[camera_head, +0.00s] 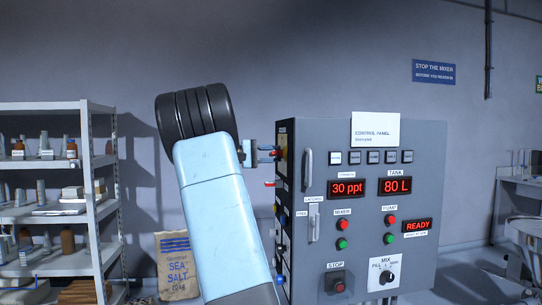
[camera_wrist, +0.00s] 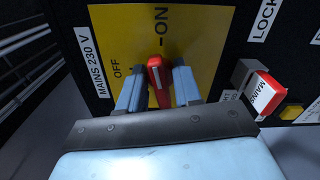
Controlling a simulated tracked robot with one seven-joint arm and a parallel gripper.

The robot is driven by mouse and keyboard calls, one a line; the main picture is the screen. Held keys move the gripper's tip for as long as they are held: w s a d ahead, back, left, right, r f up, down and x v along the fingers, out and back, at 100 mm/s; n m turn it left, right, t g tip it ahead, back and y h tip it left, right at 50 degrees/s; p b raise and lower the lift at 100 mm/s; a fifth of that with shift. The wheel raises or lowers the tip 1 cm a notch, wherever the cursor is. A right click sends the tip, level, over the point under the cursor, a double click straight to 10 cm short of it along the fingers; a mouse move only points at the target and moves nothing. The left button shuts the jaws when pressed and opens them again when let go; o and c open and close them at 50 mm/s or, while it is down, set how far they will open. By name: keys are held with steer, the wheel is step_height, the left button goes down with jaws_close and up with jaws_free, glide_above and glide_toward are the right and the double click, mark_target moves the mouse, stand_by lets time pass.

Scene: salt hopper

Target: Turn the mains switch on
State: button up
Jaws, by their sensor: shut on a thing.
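The mains switch has a red handle (camera_wrist: 157,82) on a yellow plate (camera_wrist: 112,30) marked OFF and ON, beside a "MAINS 230 V" label. In the wrist view the handle is between the two blue fingers of my gripper (camera_wrist: 158,76), which is shut on it. The handle points up the picture, roughly in line with the ON mark; OFF lies to its left. In the head view my gripper (camera_head: 266,154) reaches the left side of the control panel cabinet (camera_head: 430,160), and my arm hides part of that side.
A red block with a white label starting "MAIN" (camera_wrist: 264,93) and a yellow part (camera_wrist: 290,110) sit right of the switch. Panel displays (camera_head: 346,188) are lit, one reading READY. A shelf (camera_head: 60,105) and a salt sack (camera_head: 178,265) stand left.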

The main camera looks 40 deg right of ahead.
steer(key=shift+f+m, duration=0.15)
steer(key=shift+m, duration=0.95)
steer(key=o, duration=0.7)
steer(key=v, duration=1.3)
steer(key=shift+w+a, duration=0.25)
steer(key=shift+w, duration=0.1)
steer(key=shift+f, duration=0.15)
